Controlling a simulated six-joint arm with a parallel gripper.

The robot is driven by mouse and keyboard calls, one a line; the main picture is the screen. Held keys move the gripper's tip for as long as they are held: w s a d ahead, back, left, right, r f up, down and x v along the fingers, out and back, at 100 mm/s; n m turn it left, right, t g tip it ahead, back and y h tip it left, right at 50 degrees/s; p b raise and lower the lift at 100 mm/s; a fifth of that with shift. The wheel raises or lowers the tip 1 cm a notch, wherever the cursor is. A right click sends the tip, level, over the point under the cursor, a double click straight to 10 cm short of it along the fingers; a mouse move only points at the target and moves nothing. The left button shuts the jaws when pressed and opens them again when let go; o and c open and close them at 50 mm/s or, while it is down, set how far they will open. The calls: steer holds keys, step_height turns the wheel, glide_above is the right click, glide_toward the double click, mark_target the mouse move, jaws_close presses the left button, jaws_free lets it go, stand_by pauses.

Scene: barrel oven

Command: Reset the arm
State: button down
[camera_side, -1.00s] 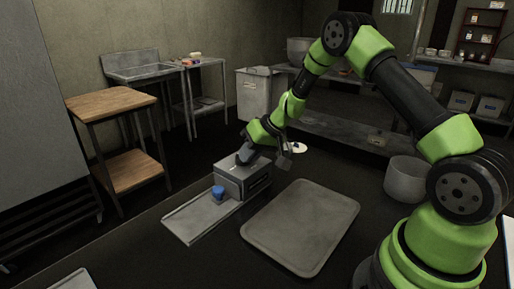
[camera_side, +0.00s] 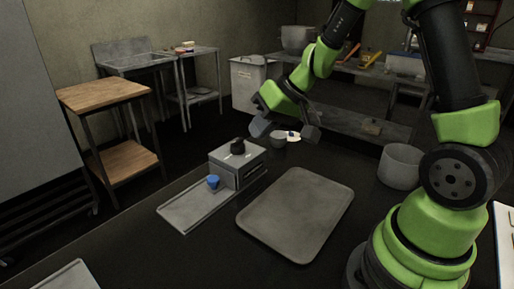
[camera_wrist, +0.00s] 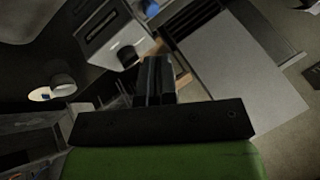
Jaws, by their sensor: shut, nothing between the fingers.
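My gripper (camera_side: 259,129) hangs in the air above and behind the grey box-shaped oven (camera_side: 226,174), apart from it. In the wrist view, its two dark fingers (camera_wrist: 155,68) are together with nothing between them. A black knob-like part (camera_side: 238,147) sits on top of the oven. A small blue cup (camera_side: 213,182) stands at the oven's front, on the flat grey plate (camera_side: 185,211). The oven (camera_wrist: 103,30) and the blue cup (camera_wrist: 126,55) also show in the wrist view, beyond the fingers.
A large grey tray (camera_side: 297,220) lies on the dark table. A small grey cup (camera_side: 277,140) stands by a white round piece (camera_side: 293,136) behind the oven. A grey pot (camera_side: 400,167) stands to the right. A wooden-topped stand (camera_side: 105,96) is at the left.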

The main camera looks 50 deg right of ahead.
steer(key=s+a+r+n, duration=0.1)
steer(key=s+a+r, duration=0.55)
steer(key=r, duration=0.35)
steer(key=s+r+m+h, duration=0.1)
steer(key=s+r, duration=0.1)
steer(key=s, duration=0.9)
steer(key=shift+s+r+m+t+h, duration=0.3)
steer(key=shift+s+r+t, duration=0.05)
steer(key=shift+t, duration=0.05)
